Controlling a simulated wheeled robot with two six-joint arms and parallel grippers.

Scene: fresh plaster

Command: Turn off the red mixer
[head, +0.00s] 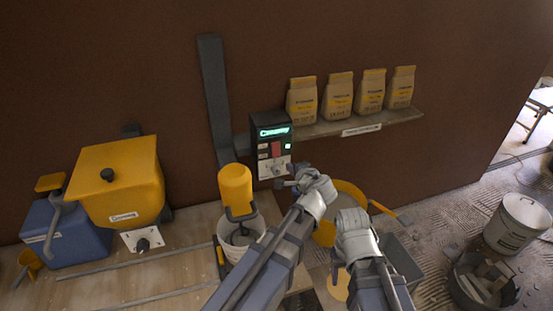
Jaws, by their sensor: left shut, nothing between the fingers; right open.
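A dark control box (271,128) with a lit green display is on the brown wall. Its face has a red block (276,149), a small green light and a pale lower panel with a knob (276,170). A yellow-headed mixer (235,184) stands below it to the left, over a grey bucket (229,232). No mixer with a red body shows. My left gripper (284,184) is shut and empty, just below the knob; I cannot tell whether it touches the panel. My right gripper (352,222) is lower right, away from the box; its fingers are mostly hidden.
Several paper bags stand on a wall shelf (345,127) right of the box. A yellow hopper machine (118,180) and a blue box (62,232) are on the bench at left. A yellow round machine (347,190) is partly hidden behind my grippers. Buckets (516,222) stand on the floor at right.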

